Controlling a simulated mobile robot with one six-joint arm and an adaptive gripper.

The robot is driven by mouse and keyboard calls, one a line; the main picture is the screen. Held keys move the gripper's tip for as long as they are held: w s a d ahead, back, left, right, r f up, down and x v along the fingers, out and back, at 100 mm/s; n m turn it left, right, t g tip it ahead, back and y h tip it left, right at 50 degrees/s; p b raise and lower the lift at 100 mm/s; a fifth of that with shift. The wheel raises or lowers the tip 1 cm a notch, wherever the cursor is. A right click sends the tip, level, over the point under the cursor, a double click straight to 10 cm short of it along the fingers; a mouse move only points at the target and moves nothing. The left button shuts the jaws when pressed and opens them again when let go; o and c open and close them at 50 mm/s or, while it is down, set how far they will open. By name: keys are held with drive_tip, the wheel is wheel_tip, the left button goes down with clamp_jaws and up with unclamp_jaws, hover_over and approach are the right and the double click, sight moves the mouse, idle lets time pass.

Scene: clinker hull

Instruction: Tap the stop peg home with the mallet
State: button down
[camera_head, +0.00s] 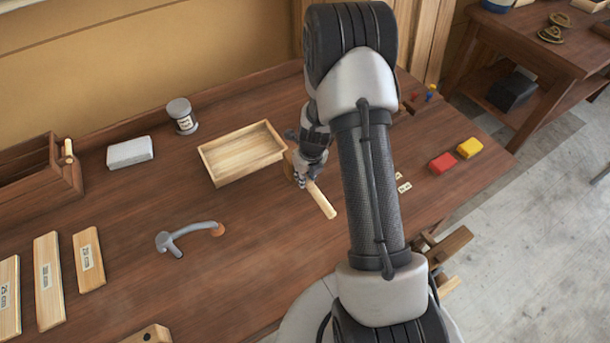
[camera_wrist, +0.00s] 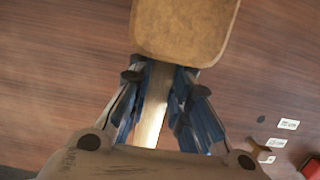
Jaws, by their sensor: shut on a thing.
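My gripper (camera_wrist: 160,85) is shut on the mallet's pale wooden handle, which runs between the fingers in the wrist view (camera_wrist: 152,112). The mallet's broad tan head (camera_wrist: 185,30) lies just beyond the fingertips, above the brown bench. In the head view the handle (camera_head: 322,200) sticks out toward the lower right, and my arm and gripper partly hide the head. A pale rod (camera_head: 68,150) stands at the edge of the wooden box at the left; I cannot tell whether it is the stop peg.
A shallow wooden tray (camera_head: 215,176) sits left of my gripper. A grey curved tool (camera_head: 185,236), labelled boards (camera_head: 47,275) and a grey block (camera_head: 130,152) lie farther left. The bench between tray and curved tool is clear.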

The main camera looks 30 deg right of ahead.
wheel_tip(320, 180, up, 7)
drive_tip(key=p, duration=0.7)
drive_tip(key=shift+f, duration=0.1)
drive_tip(key=c, duration=2)
unclamp_jaws()
drive_tip(key=shift+c, duration=0.2)
clamp_jaws()
